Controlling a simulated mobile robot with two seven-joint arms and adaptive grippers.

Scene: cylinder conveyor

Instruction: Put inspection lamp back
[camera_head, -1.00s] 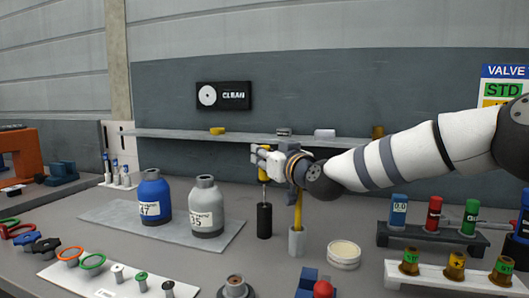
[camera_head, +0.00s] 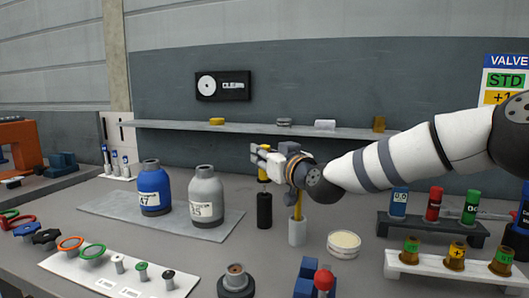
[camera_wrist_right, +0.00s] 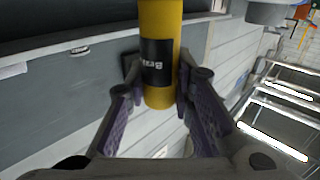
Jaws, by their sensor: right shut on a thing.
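My right gripper (camera_head: 264,158) is shut on a yellow cylinder, which I take as the inspection lamp (camera_head: 264,174). In the right wrist view the lamp (camera_wrist_right: 160,20) has a black label band and sits between the purple-padded fingers (camera_wrist_right: 160,92). In the head view it is upright above a black cylindrical holder (camera_head: 264,212). A thin shaft shows in the small gap between them; how deep it reaches is hidden. Right of the holder, a yellow stick (camera_head: 298,212) stands in a grey cup (camera_head: 297,233), partly behind my wrist. My left gripper is not in view.
A blue bottle (camera_head: 152,190) and a grey bottle (camera_head: 206,200) stand on a grey mat to the left. A round pale dish (camera_head: 343,244) is to the right. A blue block with a red knob (camera_head: 323,278) is in front. A shelf (camera_head: 170,126) runs behind.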

